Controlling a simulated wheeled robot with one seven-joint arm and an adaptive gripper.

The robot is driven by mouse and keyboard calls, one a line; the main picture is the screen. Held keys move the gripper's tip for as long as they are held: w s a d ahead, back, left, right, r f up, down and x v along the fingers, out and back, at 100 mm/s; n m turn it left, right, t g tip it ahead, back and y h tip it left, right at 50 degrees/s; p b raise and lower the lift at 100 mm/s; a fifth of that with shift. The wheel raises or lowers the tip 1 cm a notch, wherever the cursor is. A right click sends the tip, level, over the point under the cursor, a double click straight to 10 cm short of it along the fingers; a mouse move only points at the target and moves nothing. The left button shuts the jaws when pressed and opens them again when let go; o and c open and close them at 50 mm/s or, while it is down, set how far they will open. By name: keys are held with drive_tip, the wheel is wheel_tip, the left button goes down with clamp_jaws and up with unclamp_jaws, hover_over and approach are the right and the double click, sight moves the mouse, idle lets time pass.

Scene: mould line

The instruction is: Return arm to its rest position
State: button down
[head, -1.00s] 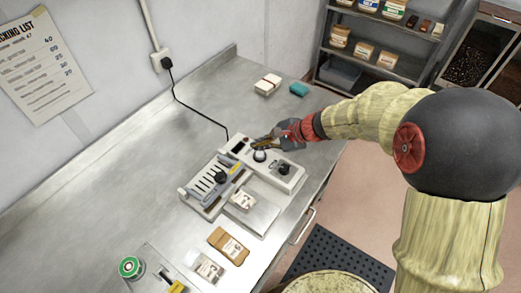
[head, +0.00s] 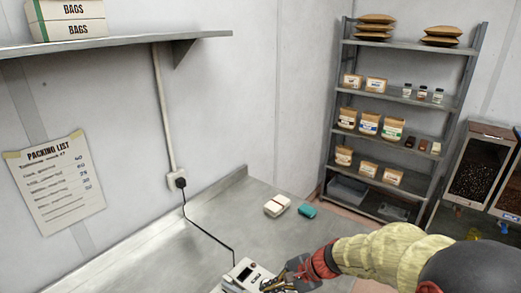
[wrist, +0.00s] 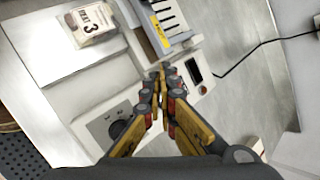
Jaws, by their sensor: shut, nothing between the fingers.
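My gripper (wrist: 162,80) is shut and empty in the wrist view, its yellow-and-dark fingertips together over the white sealing machine (wrist: 100,108). In the head view my gripper (head: 287,281) is low, at the machine's back end (head: 246,274); most of the machine is cut off below. My arm (head: 385,254) reaches in from the lower right, bent, with the red wrist nearest the gripper. Whether the fingertips touch the machine I cannot tell.
The steel bench (head: 215,217) holds a white block (head: 277,205) and a teal block (head: 307,211) beyond the gripper. A black cord (head: 207,231) runs to a wall socket. A shelf rack (head: 400,147) stands at the back. A wall shelf (head: 110,42) overhangs the left.

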drive_tip(key=s+d+r+n+t+h+b, duration=0.1)
drive_tip(key=s+d+r+n+h, duration=0.2)
drive_tip(key=s+d+r+n, duration=0.3)
drive_tip(key=s+d+r+n+t+h, duration=0.2)
drive_tip(key=s+d+r+n+h, duration=0.2)
drive_tip(key=s+d+r, duration=0.5)
drive_tip(key=s+r+n, duration=0.1)
drive_tip(key=s+r, duration=0.1)
drive_tip(key=s, duration=0.4)
drive_tip(key=shift+s+d+r+n+h+b, duration=0.3)
drive_tip(key=shift+d+n+b, duration=0.05)
drive_tip(key=shift+d+n, duration=0.05)
drive_tip(key=c, duration=2.5)
unclamp_jaws()
